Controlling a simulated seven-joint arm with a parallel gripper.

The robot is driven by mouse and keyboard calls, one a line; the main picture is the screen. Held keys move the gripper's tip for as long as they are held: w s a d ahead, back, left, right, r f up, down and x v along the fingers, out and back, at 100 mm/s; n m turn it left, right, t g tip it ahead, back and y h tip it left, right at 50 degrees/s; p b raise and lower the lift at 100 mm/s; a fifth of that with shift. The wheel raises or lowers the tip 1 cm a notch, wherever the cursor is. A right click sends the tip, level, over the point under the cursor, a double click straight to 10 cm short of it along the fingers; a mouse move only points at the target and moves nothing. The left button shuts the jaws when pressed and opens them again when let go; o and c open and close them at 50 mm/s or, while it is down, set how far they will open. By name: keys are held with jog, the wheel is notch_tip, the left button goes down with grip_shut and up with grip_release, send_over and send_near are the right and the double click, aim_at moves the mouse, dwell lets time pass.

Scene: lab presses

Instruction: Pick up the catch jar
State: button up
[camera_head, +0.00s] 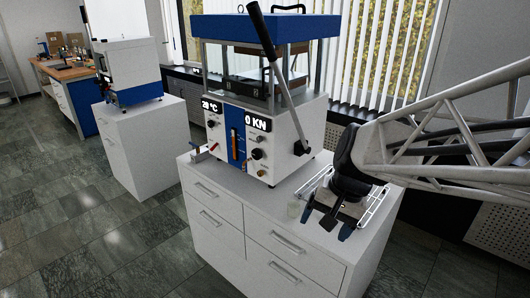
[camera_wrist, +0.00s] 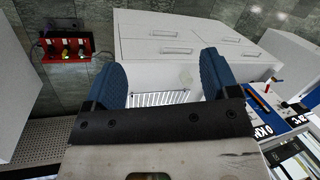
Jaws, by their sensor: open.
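The cabinet's front edge (camera_head: 270,228) is close. A second cabinet (camera_head: 145,150) with a machine stands left. A red holder (camera_wrist: 67,48) shows in the wrist view.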

jog(key=w+f+m+y, duration=0.3)
jog(key=w+f+m, duration=0.1)
jog(key=w, duration=0.6)
jog(key=m+t+y, duration=0.5)
jog(key=m+y, duration=0.1)
jog(key=m, duration=0.8)
send_near(294, 206)
jog(key=shift+s+a+r, duration=0.2)
jog(key=shift+a+r, duration=0.1)
jog(key=shift+a, duration=0.25)
jog(key=shift+s+a+r, duration=0.2)
jog(key=shift+a+r, duration=0.1)
jog(key=shift+a, duration=0.25)
jog(key=shift+a, duration=0.1)
jog(key=shift+x, duration=1.25)
jog(key=shift+g, duration=0.3)
jog(key=shift+x, duration=2.6)
